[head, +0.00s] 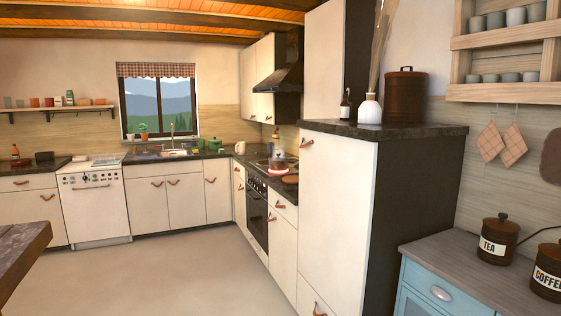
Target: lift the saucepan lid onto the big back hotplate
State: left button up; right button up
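The stove (257,215) stands in the right-hand run of cabinets, with its black oven front facing left. Its hob top is seen at a low angle from far off, and I cannot make out the separate hotplates. A small pot-like thing (278,163) stands at the hob, with something red and white (277,172) at its base. I cannot tell whether either is the saucepan, and I cannot pick out the lid. Neither of my grippers is in view.
A tall white cabinet (335,220) with a dark top stands between me and the stove's right side. A dark tabletop (22,240) juts in at lower left. A blue cabinet (455,292) is at lower right. The floor (170,275) between is clear.

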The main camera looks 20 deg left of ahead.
aim_at(278, 157)
jog(key=i+j+u, duration=0.6)
jog(key=i, duration=0.15)
jog(key=i+j+u, duration=0.3)
jog(key=i+u, duration=0.3)
jog(key=i, duration=0.25)
jog(key=i+u, duration=0.1)
jog(key=i, duration=2.1)
jog(key=i+z, duration=0.45)
jog(key=i+j+z, duration=0.7)
jog(key=i+z, duration=0.15)
jog(key=i+j+z, duration=0.45)
jog(key=k+j, duration=0.05)
